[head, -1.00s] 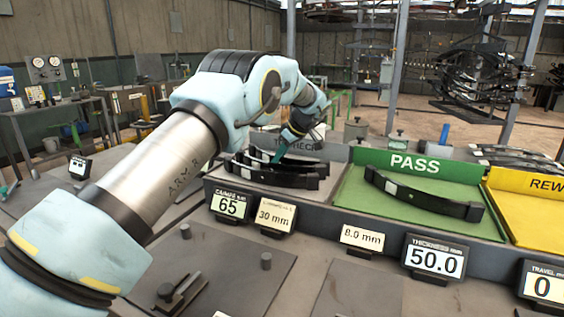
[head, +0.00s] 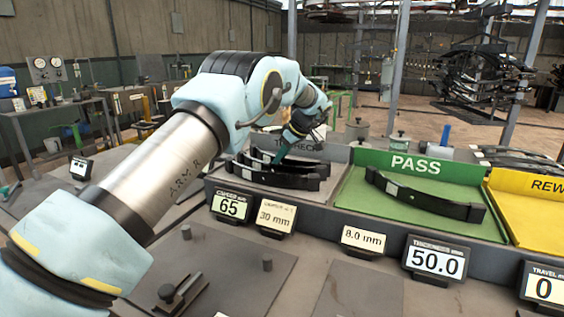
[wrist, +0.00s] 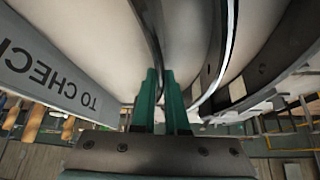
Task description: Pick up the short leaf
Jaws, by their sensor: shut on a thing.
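Several dark, curved spring leaves (head: 272,181) lie side by side in the grey TO CHECK bay (head: 338,154). My gripper (head: 281,158) reaches down into this bay from behind, with its teal fingers among the leaves. In the wrist view my gripper (wrist: 163,88) is shut on a thin dark leaf (wrist: 151,28) that runs up from between the fingers. Other leaves (wrist: 222,50) curve past on the right, apart from the fingers. The fingers and arm hide part of the held leaf, and I cannot tell its full length or whether it is clear of the bay floor.
The green PASS bay (head: 360,203) to the right holds one long dark leaf (head: 425,198). A yellow REW bay (head: 520,215) lies beyond it. Small display signs, including one reading 50.0 (head: 435,258), stand along the front. A TO CHECK wall (wrist: 50,75) is close by in the wrist view.

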